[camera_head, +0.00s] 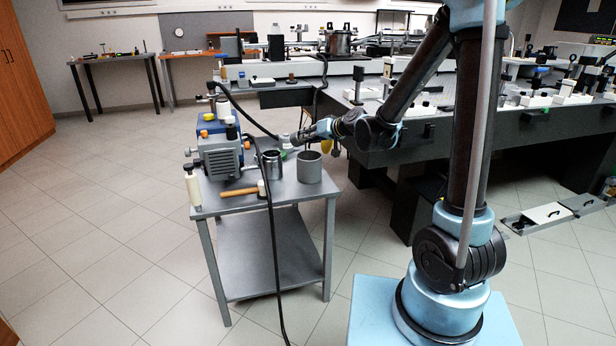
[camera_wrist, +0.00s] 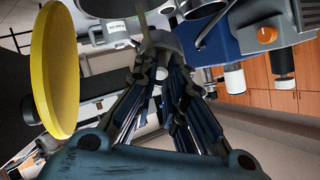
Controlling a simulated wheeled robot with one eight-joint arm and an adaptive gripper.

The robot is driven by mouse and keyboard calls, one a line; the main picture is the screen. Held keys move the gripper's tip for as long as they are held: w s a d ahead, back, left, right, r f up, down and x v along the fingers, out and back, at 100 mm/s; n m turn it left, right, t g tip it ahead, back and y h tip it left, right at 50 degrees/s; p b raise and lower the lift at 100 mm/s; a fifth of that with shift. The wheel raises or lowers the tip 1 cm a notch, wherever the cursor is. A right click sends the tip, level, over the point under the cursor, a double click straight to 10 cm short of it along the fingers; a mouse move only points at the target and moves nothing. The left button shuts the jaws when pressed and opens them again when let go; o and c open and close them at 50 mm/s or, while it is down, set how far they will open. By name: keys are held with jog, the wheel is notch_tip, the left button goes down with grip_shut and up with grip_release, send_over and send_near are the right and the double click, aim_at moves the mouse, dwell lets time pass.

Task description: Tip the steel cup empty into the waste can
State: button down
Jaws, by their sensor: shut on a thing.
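The cup's contents are hidden.
A grey and blue pump (camera_head: 221,155) stands left of the cup, with a black hose running over the table's front. A wooden-handled mallet (camera_head: 240,191) lies in front. A large dark optics table (camera_head: 450,140) stands behind and right. Tiled floor is clear at left.

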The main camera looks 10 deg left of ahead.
jog(key=shift+y, duration=0.3)
jog(key=shift+s+d+f+t+y, duration=0.1)
jog(key=shift+d+f+t+y, duration=0.15)
jog(key=shift+y, duration=0.2)
jog(key=shift+s+d+f+t+y, duration=0.1)
jog(key=shift+f+t+y, duration=0.05)
jog(key=shift+f+y, duration=0.25)
